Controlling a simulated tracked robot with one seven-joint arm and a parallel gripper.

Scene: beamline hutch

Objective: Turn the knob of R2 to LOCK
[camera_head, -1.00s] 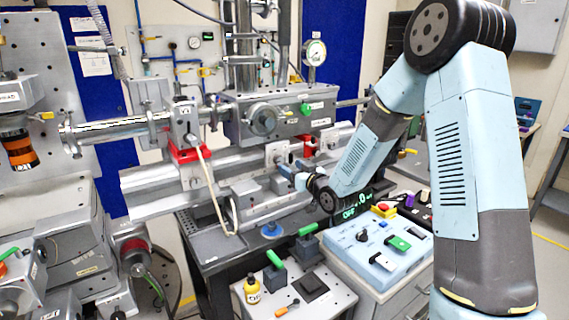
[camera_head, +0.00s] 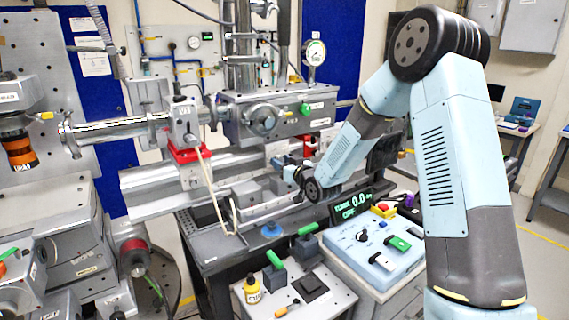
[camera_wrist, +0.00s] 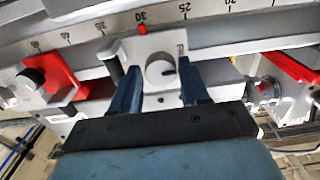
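In the wrist view a round pale knob (camera_wrist: 160,73) with a dark mark on its right side sits on a light grey plate below a scale rail. A partly legible label, apparently FREE, is at the plate's upper right. No R2 label is readable. My gripper (camera_wrist: 160,92) is open, with one blue finger on each side of the knob. Gaps show between the knob and both fingers. In the head view my gripper (camera_head: 283,164) is at the rail, in front of a grey rider; the knob cannot be made out there.
Red riders (camera_wrist: 58,75) and (camera_wrist: 290,65) flank the plate in the wrist view. A grey post (camera_wrist: 112,65) stands close to the left finger. In the head view, the red-based U31 mount (camera_head: 187,153) is left of my gripper, and the OFF display (camera_head: 350,207) is below right.

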